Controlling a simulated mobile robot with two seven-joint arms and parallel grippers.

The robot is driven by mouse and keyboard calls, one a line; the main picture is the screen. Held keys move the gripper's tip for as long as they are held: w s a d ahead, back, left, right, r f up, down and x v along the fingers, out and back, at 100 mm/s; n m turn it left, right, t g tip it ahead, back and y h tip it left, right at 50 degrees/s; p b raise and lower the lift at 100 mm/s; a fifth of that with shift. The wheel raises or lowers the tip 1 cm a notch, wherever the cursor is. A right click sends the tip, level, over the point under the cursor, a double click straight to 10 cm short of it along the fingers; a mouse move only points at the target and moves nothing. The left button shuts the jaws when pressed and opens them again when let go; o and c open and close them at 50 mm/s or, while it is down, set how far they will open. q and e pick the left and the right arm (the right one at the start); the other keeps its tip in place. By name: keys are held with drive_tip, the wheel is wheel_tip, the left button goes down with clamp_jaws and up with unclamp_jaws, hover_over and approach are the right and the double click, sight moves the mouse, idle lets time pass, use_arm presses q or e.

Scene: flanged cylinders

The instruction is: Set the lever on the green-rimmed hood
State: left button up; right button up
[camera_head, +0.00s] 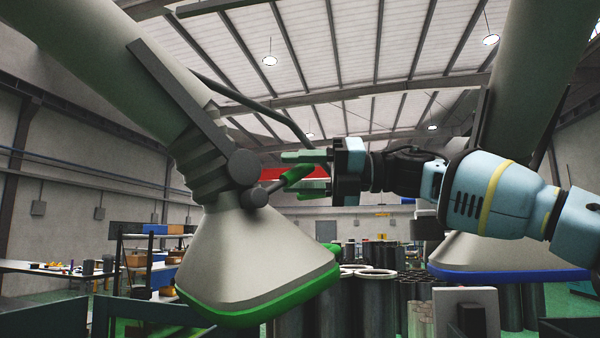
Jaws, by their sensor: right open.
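The green-rimmed hood (260,258) hangs at left centre from a thick grey duct, its green rim (262,305) at the bottom. Its lever (298,175) has a green grip and sticks out to the right from a dark pivot at the hood's neck. My right gripper (306,172) reaches in from the right, with its green-tipped fingers open, one above and one below the lever's grip. The grip lies between the fingers in the picture; I cannot tell whether they touch it. My left gripper is not in view.
A blue-rimmed hood (490,250) hangs at the right, behind my right arm. Several dark cylinders (370,305) stand below and between the hoods. A thin dark bar (255,105) runs above the lever. A shelf and a bench (50,268) stand at the left.

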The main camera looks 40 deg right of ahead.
drive_tip(key=shift+c, duration=0.3)
clamp_jaws()
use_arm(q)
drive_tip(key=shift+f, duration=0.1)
